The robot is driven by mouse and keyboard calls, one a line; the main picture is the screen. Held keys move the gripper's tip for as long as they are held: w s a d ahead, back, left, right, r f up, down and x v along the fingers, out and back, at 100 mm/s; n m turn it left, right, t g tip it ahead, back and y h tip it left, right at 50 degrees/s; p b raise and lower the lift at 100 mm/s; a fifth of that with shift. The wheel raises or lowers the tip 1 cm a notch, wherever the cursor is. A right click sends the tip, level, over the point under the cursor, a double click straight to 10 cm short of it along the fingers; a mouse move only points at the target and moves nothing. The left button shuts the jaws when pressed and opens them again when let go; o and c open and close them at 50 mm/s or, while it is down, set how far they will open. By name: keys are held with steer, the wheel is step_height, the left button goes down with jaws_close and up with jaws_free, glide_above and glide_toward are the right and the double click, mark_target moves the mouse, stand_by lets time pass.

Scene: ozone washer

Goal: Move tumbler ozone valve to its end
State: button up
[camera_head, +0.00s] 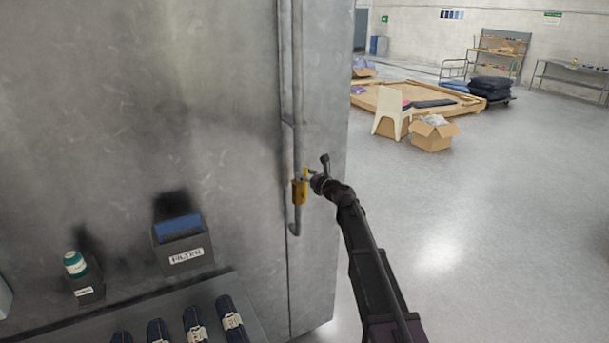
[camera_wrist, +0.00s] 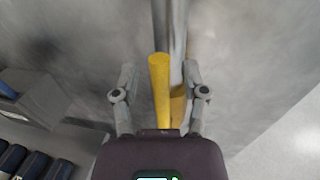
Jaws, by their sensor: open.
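The ozone valve has a yellow body (camera_head: 299,191) on a vertical grey pipe near the right edge of the large grey machine wall. In the wrist view its long yellow handle (camera_wrist: 159,88) points up the picture. My gripper (camera_head: 312,177) is at the valve, beside its upper part. In the wrist view my gripper (camera_wrist: 158,97) is open, with one finger on each side of the yellow handle and visible gaps to it. The handle's lower end is hidden behind the gripper's palm. I cannot tell whether anything touches.
The pipe (camera_head: 297,80) runs down the machine wall (camera_head: 120,120). A box labelled filter (camera_head: 183,243) and a small holder with a green-capped bottle (camera_head: 76,263) are at left, above a shelf with dark rolled items (camera_head: 230,315). Open floor (camera_head: 480,230) lies to the right.

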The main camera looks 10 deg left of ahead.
jaws_close()
steer(key=shift+a, duration=0.1)
steer(key=shift+s, duration=0.1)
steer(key=s+a+f+n+h+b, duration=0.2)
steer(key=a+f+n+b, duration=0.1)
steer(key=n, duration=0.5)
steer(key=s+a+f+n+h+b, duration=0.2)
steer(key=s+a+f+n+b, duration=0.1)
steer(key=a+f+n, duration=0.2)
steer(key=shift+s+a+f+n+b, duration=0.2)
steer(key=shift+s+f+n+b, duration=0.15)
steer(key=shift+f+n, duration=0.95)
steer(key=shift+r, duration=0.1)
